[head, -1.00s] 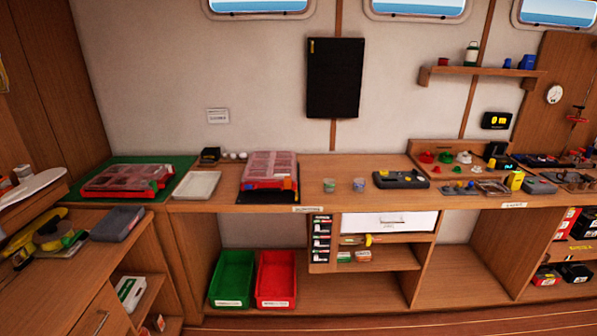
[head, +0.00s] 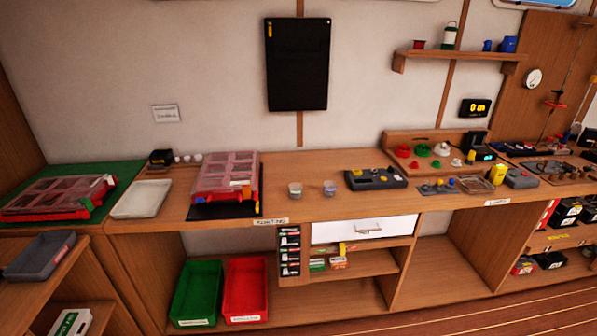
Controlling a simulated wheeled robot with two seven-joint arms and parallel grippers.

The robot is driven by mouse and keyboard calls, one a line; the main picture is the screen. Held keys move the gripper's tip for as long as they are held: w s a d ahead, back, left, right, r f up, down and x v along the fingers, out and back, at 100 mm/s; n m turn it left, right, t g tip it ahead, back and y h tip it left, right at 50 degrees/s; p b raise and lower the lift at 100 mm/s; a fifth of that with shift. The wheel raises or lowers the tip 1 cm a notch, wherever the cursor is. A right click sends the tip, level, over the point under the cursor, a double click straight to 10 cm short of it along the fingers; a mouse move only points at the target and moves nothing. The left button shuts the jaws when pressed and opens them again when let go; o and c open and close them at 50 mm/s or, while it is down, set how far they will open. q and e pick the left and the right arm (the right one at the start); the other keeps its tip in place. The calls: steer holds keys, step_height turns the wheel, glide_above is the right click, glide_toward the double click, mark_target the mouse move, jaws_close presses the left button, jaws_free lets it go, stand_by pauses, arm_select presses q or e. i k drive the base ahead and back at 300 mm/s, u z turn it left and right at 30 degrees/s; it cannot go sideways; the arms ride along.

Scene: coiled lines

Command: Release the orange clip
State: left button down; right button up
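A red case with a clear, compartmented lid (head: 226,172) sits on a black mat on the bench, left of centre. Small orange and yellow details show at its front right edge, but they are too small to tell whether one is the orange clip. A similar red case (head: 62,193) lies on a green mat at the far left. Neither of my grippers is in view.
A white tray (head: 141,199) lies between the two cases. Two small cups (head: 295,189) and a dark grey device (head: 376,179) stand to the right. The floor in front looks clear.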

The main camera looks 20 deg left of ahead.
mark_target(246, 192)
steer(key=z, duration=0.1)
steer(key=i, duration=1.1)
steer(key=u, duration=0.35)
